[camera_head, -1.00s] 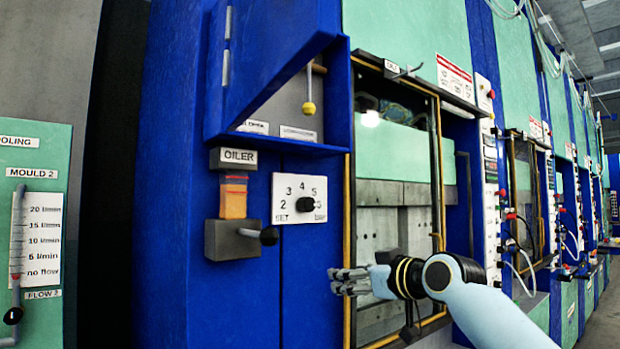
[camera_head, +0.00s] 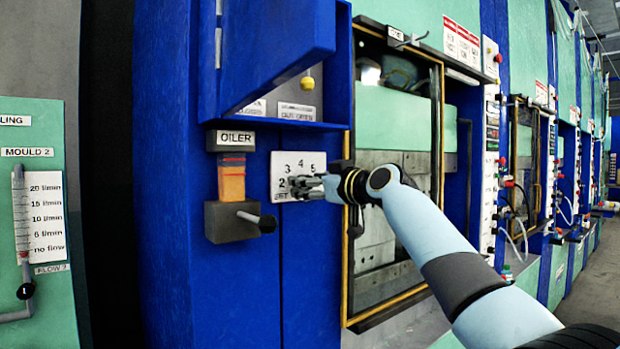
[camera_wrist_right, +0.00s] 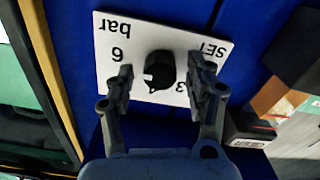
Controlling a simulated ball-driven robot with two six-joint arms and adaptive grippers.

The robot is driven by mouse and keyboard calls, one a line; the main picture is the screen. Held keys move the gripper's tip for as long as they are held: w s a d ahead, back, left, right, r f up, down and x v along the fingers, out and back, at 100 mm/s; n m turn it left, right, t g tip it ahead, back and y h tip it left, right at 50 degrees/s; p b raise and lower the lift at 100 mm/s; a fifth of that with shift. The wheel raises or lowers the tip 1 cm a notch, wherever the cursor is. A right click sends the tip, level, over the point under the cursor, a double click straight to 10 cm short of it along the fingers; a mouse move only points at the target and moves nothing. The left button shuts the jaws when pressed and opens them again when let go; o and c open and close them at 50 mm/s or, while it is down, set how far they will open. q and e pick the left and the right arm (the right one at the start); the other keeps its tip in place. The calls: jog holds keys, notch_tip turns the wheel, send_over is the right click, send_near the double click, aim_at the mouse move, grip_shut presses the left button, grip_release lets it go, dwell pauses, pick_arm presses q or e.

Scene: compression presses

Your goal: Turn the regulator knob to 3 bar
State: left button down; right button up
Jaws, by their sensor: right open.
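The regulator knob (camera_wrist_right: 160,67) is small, round and black on a white dial plate (camera_head: 283,162). In the wrist view the plate is upside down, with "6", "bar", "SET" and part of a "3" showing. A white mark on the knob faces lower left there, between the 6 and the 3; the digits between are hidden. My right gripper (camera_head: 302,187) is at the plate and hides the knob in the head view. In the wrist view the right gripper (camera_wrist_right: 162,82) is open, one finger on each side of the knob, with gaps visible. My left gripper is not in view.
An open blue cabinet door (camera_head: 275,50) hangs above. The press window frame (camera_head: 438,150) is at the right. A flow panel (camera_head: 60,125) stands far left.

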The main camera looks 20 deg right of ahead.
jog(key=shift+w, duration=0.15)
grip_shut()
jog(key=shift+f+n+b, duration=0.2)
jog(key=shift+n+b, duration=5.45)
jog(key=shift+n, duration=1)
jog(key=shift+f+n+b, duration=0.15)
jog(key=shift+n+b, duration=5.5)
jog(key=shift+n, duration=1)
